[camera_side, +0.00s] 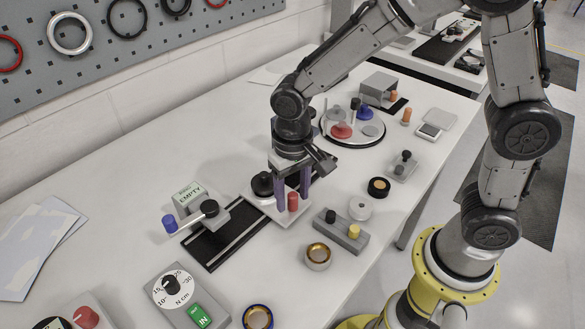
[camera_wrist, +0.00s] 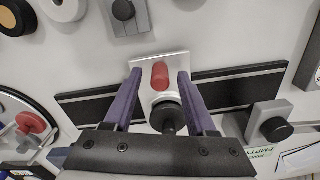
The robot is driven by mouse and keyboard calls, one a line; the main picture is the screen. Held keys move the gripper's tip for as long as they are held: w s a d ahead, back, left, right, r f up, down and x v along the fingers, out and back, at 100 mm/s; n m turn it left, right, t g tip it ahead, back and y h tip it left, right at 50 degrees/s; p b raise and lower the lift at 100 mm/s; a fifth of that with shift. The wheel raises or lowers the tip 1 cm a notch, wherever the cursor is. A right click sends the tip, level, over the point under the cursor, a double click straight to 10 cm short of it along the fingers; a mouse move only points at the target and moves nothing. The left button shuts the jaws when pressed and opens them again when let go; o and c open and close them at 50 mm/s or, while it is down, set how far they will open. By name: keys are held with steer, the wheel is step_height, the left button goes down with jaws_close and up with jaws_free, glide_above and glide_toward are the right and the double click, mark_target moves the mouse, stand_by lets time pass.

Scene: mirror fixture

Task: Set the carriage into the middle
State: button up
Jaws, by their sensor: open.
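The carriage is a pale plate (camera_side: 262,204) on a black rail (camera_side: 226,243), carrying a red peg (camera_side: 293,201) and a round black knob (camera_side: 261,184). The wrist view shows the plate (camera_wrist: 176,62), the red peg (camera_wrist: 160,76) and the black knob (camera_wrist: 167,116), with rail (camera_wrist: 240,86) to both sides. My gripper (camera_side: 293,198) is open, its purple fingers pointing down over the carriage. In the wrist view my gripper (camera_wrist: 159,72) has one fingertip on each side of the red peg, with gaps between. Fingertip height above the plate is hard to tell.
A grey block with black and yellow knobs (camera_side: 341,232) and a brass-coloured ring (camera_side: 318,256) lie near in front. A round tray (camera_side: 352,143) stands behind.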

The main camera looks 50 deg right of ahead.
step_height(320, 180, up, 13)
steer(key=shift+f, duration=0.15)
stand_by(0.4)
steer(key=s+d+r+m+t, duration=0.1)
steer(key=s+d+r+t, duration=0.2)
steer(key=s+d+r, duration=0.5)
steer(key=s+d+f+n+t, duration=0.2)
steer(key=s+d+f+n, duration=0.2)
steer(key=s+f, duration=0.2)
steer(key=shift+s+d+f+t, duration=0.15)
steer(key=shift+s+d+t, duration=0.15)
steer(key=shift+s, duration=0.55)
stand_by(0.7)
